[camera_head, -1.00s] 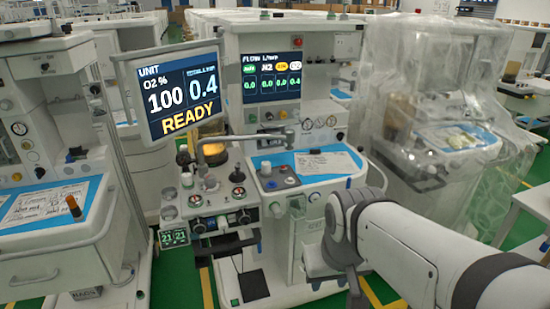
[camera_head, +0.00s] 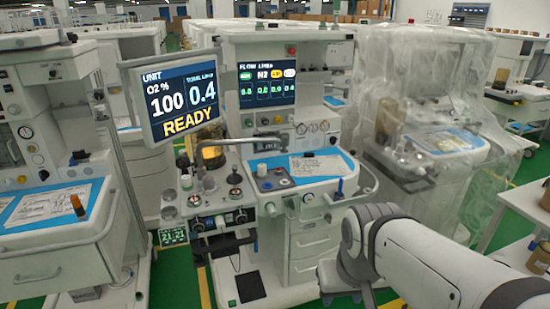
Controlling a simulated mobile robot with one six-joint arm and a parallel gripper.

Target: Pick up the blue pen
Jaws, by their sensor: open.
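A small blue upright item (camera_head: 339,187), which looks like the blue pen, shows at the front right of the middle cart, just above my arm. It is too small to make out fully. The middle cart's worktop (camera_head: 345,160) has a blue mat behind it. My gripper (camera_head: 346,296) hangs at the bottom edge, below the end of my arm, in front of the cart's lower drawers. Its dark fingers look apart and empty, and their tips are partly cut off. It is well below the blue item and not touching it.
A tilted READY screen (camera_head: 178,95) stands above the middle cart's left side. A left cart (camera_head: 60,240) holds an orange-capped item (camera_head: 78,206). A plastic-covered machine (camera_head: 440,100) stands at right. A side table (camera_head: 515,258) is at far right. Green floor shows between them.

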